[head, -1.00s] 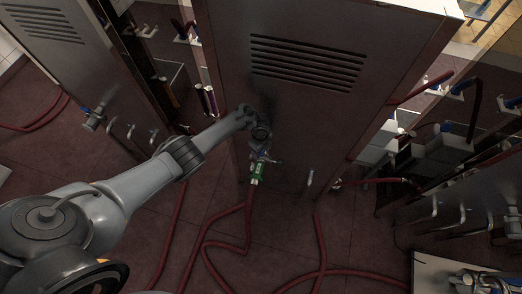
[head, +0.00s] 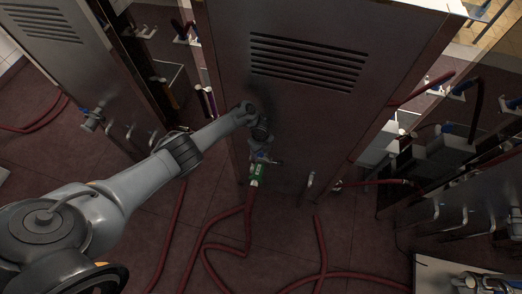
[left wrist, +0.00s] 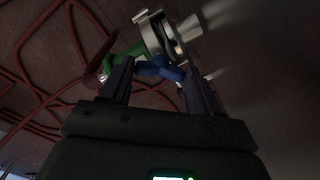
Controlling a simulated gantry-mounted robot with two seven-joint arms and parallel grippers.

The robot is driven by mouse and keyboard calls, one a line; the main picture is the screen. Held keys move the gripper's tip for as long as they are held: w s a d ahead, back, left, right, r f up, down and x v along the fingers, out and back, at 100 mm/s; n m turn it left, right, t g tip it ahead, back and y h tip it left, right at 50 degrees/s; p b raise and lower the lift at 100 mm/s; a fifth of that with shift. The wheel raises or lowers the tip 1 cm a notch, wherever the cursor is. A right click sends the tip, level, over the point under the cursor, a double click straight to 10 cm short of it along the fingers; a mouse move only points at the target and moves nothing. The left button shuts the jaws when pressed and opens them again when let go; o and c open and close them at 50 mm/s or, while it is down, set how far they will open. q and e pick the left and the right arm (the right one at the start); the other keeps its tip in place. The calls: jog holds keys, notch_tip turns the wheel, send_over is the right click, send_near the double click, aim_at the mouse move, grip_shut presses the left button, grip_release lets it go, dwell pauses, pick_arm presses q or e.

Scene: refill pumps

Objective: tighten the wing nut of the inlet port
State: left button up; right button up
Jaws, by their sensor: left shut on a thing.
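The inlet port (left wrist: 158,35) is a metal fitting low on the front of the middle cabinet. A blue wing nut (left wrist: 160,69) sits at the port, beside a green hose connector (left wrist: 120,58). The connector also shows in the head view (head: 258,171) on the end of a red hose. My left gripper (left wrist: 157,76) has a finger on each side of the blue wing nut and is shut on it. In the head view my left gripper (head: 262,142) is just above the port, and the nut is mostly hidden there. My right gripper is not in view.
The middle cabinet (head: 300,100) stands upright behind the port. A metal pipe (head: 309,182) sticks out right of the port. Red hoses (head: 207,240) lie over the dark tiled floor. Other cabinets stand left (head: 75,60) and right (head: 470,190).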

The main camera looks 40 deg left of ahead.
aim_at(261, 152)
pick_arm(q)
jog(key=o, duration=1.1)
jog(key=shift+c, duration=0.2)
notch_tip(261, 152, up, 11)
jog(key=p, duration=0.4)
jog(key=shift+f, duration=0.1)
